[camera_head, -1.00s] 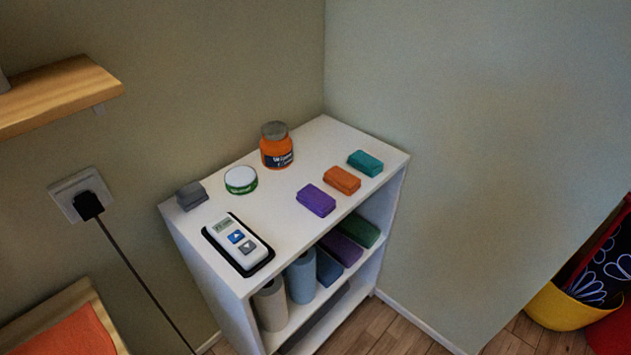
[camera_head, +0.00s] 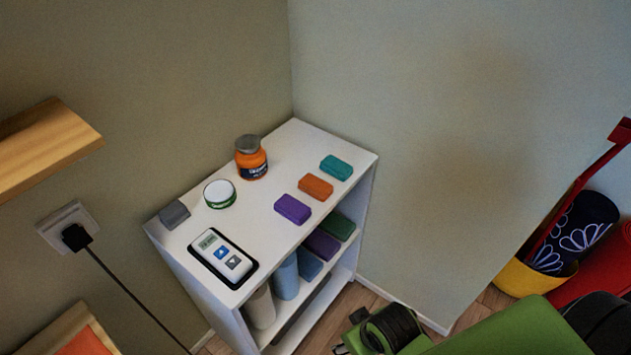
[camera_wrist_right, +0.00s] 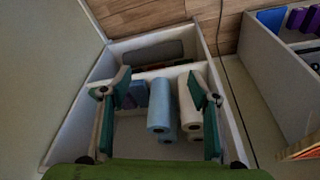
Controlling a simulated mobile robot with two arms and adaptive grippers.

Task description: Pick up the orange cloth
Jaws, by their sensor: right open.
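The orange cloth (camera_head: 316,187) is a small folded block lying on the white shelf unit's top (camera_head: 262,205). It sits between a purple folded cloth (camera_head: 292,209) and a teal one (camera_head: 336,168). My right arm, green and black, comes in at the bottom right of the head view, low and in front of the shelf unit. In the right wrist view my right gripper (camera_wrist_right: 161,88) is open and empty, its two fingers spread before the unit's lower compartments. I cannot make out the orange cloth in that view. My left gripper is not in view.
An orange jar (camera_head: 251,158), a round white tub (camera_head: 219,194), a grey block (camera_head: 174,214) and a white device (camera_head: 222,256) share the top. Blue rolls (camera_wrist_right: 161,105) stand below. Walls close the back and right. A yellow bin (camera_head: 534,277) stands at right.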

